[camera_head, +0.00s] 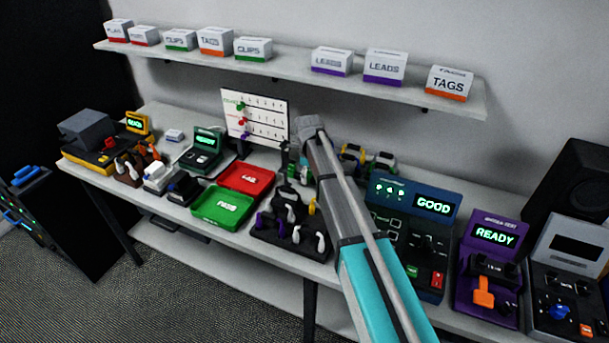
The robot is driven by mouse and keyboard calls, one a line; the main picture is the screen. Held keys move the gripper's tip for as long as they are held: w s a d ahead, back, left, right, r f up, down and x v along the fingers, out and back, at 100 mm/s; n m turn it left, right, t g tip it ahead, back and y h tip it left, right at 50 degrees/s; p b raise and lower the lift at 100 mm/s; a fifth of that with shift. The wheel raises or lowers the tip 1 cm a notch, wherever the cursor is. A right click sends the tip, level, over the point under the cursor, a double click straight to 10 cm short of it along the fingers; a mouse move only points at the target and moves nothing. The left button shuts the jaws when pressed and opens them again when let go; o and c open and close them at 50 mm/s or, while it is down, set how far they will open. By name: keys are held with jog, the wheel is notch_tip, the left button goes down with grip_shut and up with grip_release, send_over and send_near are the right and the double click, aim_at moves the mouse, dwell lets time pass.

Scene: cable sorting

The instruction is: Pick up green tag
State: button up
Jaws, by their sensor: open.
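No green tag can be made out for certain. My gripper (291,172) hangs from the end of my arm, over the workbench in front of the board. It is small and dark in this view; it is open, and I see nothing held in it. It is above the dark rack (268,238) that holds several white, purple and yellow pieces. My arm crosses the middle of the bench and hides part of what is behind it.
A green PASS tray (222,222) and a red tray (262,172) lie left of my gripper, both apparently empty. A blue tester reading GOOD (433,204) and a purple tester reading READY (494,237) stand right. A shelf (300,77) with labelled boxes runs above.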

aim_at(308, 169)
jog(key=c, duration=0.9)
jog(key=shift+r, duration=0.2)
notch_tip(308, 169, up, 3)
jog(key=p, duration=0.3)
jog(key=s+d+r+p, duration=0.3)
jog(key=s+r+p, duration=0.6)
jog(key=s, duration=0.4)
jog(key=shift+s+d+r+p, duration=0.25)
jog(key=shift+d+r+p, duration=0.05)
jog(key=shift+p, duration=0.25)
jog(key=shift+r, duration=0.1)
